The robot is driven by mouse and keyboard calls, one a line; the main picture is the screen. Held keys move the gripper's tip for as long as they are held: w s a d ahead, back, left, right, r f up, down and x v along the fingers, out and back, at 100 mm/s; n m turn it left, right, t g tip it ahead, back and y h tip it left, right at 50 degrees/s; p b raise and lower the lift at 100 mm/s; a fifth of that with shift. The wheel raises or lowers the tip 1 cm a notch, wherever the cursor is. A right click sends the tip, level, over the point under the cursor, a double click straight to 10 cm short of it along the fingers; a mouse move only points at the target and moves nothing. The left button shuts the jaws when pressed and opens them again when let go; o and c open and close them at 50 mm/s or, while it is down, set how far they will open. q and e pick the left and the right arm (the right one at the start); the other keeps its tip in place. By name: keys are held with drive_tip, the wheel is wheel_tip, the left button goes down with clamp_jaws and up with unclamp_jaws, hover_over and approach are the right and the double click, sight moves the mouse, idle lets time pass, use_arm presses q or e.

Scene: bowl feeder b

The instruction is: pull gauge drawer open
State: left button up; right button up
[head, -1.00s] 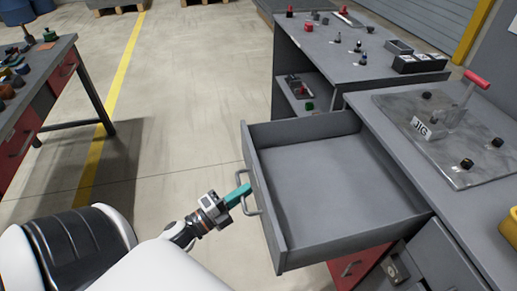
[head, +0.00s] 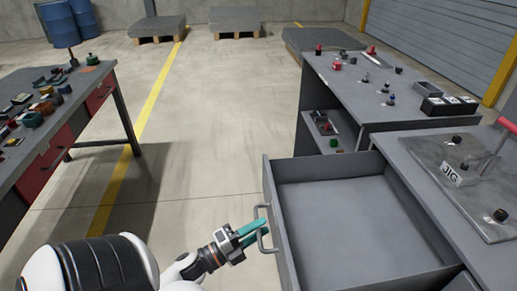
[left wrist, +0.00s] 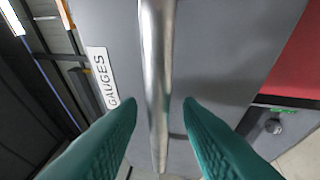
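The grey gauge drawer (head: 345,215) stands pulled far out of the workbench in the head view, and its inside looks empty. Its front (left wrist: 220,40), with a white GAUGES label (left wrist: 102,77), fills much of the left wrist view. A metal bar handle (head: 258,212) is fixed to the front. My left gripper (head: 252,230) is at this handle with its teal fingers apart. In the left wrist view the handle bar (left wrist: 157,60) runs between the open fingers (left wrist: 158,105), with a gap visible on both sides. My right gripper is not in view.
The bench (head: 400,150) beside the drawer bears a JIG plate (head: 470,180) with a red-handled clamp. A second grey table (head: 350,85) with small parts stands behind. A parts table (head: 60,115) stands at the left. The floor between is clear.

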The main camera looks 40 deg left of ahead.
use_arm(q)
drive_tip(key=b+v, duration=0.1)
drive_tip(key=v, duration=1)
drive_tip(key=shift+s+b, duration=0.3)
drive_tip(key=shift+b, duration=0.05)
